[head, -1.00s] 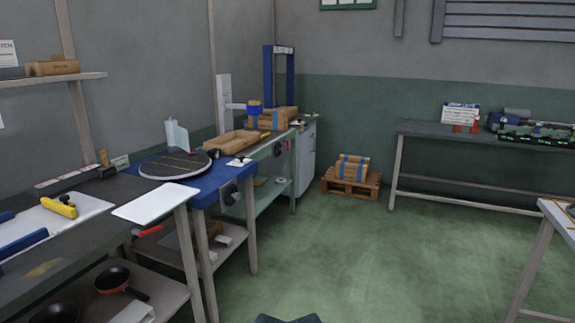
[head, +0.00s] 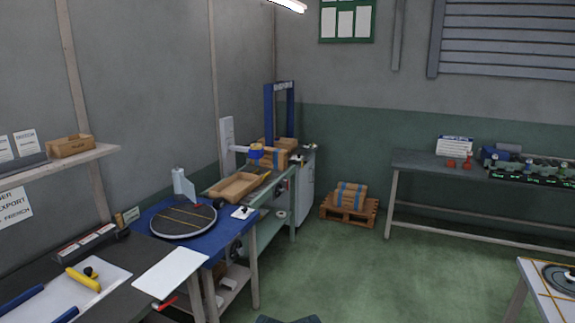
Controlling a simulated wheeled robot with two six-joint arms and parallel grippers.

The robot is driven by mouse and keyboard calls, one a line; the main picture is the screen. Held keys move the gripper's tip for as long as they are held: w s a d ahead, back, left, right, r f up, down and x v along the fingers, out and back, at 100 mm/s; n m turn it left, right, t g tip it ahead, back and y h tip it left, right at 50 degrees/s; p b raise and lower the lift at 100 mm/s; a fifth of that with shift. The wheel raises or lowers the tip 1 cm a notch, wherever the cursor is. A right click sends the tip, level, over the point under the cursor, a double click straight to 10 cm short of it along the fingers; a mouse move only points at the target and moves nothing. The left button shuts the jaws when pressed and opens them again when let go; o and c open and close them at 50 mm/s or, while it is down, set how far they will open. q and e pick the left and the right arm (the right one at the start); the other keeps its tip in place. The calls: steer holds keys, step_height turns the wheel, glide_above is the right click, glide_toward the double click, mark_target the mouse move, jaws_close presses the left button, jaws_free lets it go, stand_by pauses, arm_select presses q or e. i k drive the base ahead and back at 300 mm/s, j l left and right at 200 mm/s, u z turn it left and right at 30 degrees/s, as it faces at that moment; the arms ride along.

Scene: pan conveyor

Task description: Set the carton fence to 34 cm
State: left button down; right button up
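No part that I can surely name as the carton fence is legible from here. An open brown carton (head: 235,187) lies on the green-topped bench, and a taped carton (head: 271,158) stands behind it beside a blue arch frame (head: 268,108). A white post with a blue-capped arm (head: 228,140) stands next to them. Details on this bench, such as a scale or stop, are too small to read. Neither of my grippers is in view.
A blue table with a round dark turntable (head: 184,219) stands nearer. A white board (head: 170,272) juts from the left bench's edge. A pallet with cartons (head: 348,205) is at the back, another bench (head: 420,162) at right. The middle green floor (head: 390,275) is clear.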

mark_target(87, 280)
steer(key=u, duration=1.4)
